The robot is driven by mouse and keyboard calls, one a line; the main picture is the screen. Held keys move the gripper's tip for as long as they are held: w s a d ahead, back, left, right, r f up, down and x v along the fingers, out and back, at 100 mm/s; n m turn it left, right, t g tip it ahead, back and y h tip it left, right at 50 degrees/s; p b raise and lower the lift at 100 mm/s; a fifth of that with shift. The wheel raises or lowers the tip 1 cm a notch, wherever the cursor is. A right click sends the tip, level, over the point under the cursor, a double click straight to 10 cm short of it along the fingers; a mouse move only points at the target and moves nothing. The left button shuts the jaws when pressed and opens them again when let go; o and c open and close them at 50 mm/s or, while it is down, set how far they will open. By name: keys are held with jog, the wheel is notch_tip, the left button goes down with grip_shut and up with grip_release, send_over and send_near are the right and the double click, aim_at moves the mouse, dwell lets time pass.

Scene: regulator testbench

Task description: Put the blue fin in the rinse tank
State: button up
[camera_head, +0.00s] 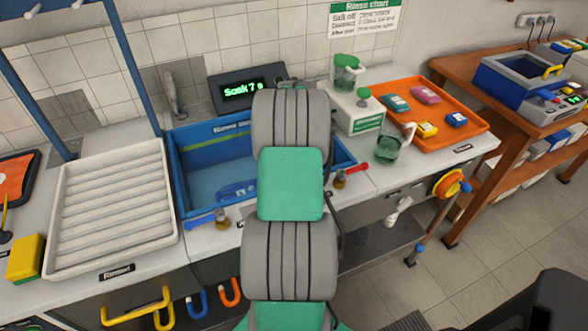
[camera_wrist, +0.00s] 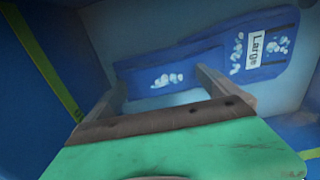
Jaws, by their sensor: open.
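The blue rinse tank (camera_head: 176,178) is set in the bench, largely behind my arm in the head view. The blue fin (camera_head: 238,190) lies low inside the tank. In the wrist view the fin (camera_wrist: 262,45) shows a white "Large" label and pale foam-like patches. My gripper (camera_wrist: 163,84) is open and points down into the tank. Its two fingers stand apart over the narrower part of the fin; I cannot tell whether they touch it. My gripper is hidden by my arm in the head view.
A white ribbed rack (camera_head: 110,215) stands left of the tank, with a yellow sponge (camera_head: 26,258) beside it. A timer display (camera_head: 243,90) is behind the tank. A green-topped dispenser (camera_head: 352,108), a cup (camera_head: 387,148) and an orange tray (camera_head: 440,145) with several small items are to the right.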

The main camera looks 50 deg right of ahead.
notch_tip(320, 180, up, 12)
jog(key=shift+f, duration=0.25)
